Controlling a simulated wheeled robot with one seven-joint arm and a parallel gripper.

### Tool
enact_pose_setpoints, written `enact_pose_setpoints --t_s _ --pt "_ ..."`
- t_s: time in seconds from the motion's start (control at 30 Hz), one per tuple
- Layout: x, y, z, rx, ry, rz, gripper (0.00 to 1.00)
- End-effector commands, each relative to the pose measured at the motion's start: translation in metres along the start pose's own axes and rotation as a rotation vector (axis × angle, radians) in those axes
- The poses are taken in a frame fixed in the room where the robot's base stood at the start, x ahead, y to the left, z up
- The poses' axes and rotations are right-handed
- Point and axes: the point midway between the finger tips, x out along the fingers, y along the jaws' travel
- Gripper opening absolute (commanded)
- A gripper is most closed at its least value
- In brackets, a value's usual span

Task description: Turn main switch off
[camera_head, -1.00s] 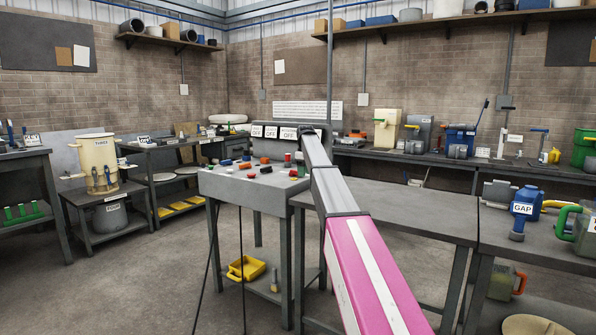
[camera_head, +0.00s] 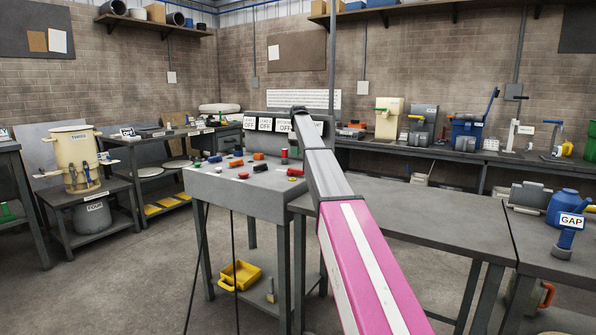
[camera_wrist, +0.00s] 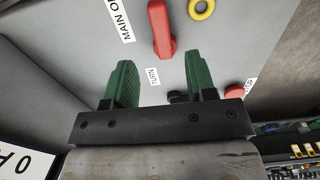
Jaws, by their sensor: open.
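The main switch (camera_wrist: 161,30) is a red lever handle on the grey panel, at the top centre of the wrist view. A label reading "MAIN O" (camera_wrist: 117,18) is beside it, cut off by the frame edge. My gripper (camera_wrist: 162,70) is open, with two green fingers apart and pointing towards the red handle. The handle lies beyond the fingertips, in line with the gap between them, and nothing is held. In the head view my arm covers the gripper, and I cannot tell which red control is the main switch.
In the wrist view, a yellow ring (camera_wrist: 201,9), a red knob (camera_wrist: 235,90) and a black knob (camera_wrist: 178,97) are close by. The grey console (camera_head: 232,187) carries several controls and upright "OFF" cards (camera_head: 265,124). A bare bench (camera_head: 420,213) stands to its right.

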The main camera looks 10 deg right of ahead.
Motion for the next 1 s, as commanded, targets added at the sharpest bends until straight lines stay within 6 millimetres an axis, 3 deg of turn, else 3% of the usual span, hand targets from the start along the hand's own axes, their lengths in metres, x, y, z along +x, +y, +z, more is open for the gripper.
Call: enact_pose_setpoints --t_s 0.5,0.87,1.0 --pt "0.083 0.0 0.0 0.0 0.0 0.0 0.51" --pt "0.091 0.0 0.0 0.0 0.001 0.001 0.51" --pt "0.091 0.0 0.0 0.0 0.0 0.001 0.09"
